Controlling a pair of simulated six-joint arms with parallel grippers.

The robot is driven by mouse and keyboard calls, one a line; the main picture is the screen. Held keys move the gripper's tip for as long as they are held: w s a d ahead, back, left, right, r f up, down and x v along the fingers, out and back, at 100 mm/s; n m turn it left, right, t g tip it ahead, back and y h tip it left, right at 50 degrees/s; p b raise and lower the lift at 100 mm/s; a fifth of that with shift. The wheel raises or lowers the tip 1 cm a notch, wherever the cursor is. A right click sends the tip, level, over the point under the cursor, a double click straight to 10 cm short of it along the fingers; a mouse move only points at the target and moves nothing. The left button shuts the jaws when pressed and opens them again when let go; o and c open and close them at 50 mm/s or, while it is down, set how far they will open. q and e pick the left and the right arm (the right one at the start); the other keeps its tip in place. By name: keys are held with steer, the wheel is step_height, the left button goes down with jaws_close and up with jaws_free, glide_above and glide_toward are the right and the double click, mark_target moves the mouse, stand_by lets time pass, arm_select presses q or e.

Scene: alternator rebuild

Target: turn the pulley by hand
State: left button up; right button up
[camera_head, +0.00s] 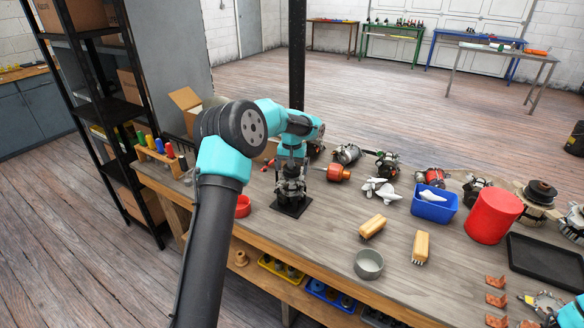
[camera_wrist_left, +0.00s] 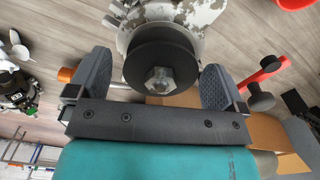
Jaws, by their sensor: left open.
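The alternator stands upright on a black base (camera_head: 291,206) near the bench's left end. Its dark round pulley (camera_wrist_left: 150,48) with a silver hex nut (camera_wrist_left: 160,80) faces the left wrist camera. The grey cast housing (camera_wrist_left: 190,12) shows behind the pulley. My left gripper (camera_wrist_left: 155,62) is open, with one finger on each side of the pulley and a visible gap on both sides. In the head view my left gripper (camera_head: 291,160) is above the alternator and hides its top. Part of what looks like my right gripper (camera_head: 550,305) is at the lower right edge, cut off.
A red bowl (camera_head: 243,206) and a red-handled tool (camera_wrist_left: 262,75) lie near the alternator. A grey round dish (camera_head: 369,264), wooden brushes (camera_head: 372,227), a blue bin (camera_head: 434,205) and a red cylinder (camera_head: 493,216) stand to the right. Bare bench lies between stand and brushes.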

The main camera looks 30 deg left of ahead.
arm_select(q)
step_height(320, 180, up, 18)
steer(key=shift+f, duration=0.25)
stand_by(0.4)
step_height(320, 180, up, 4)
steer(key=shift+f, duration=0.1)
stand_by(0.5)
stand_by(0.4)
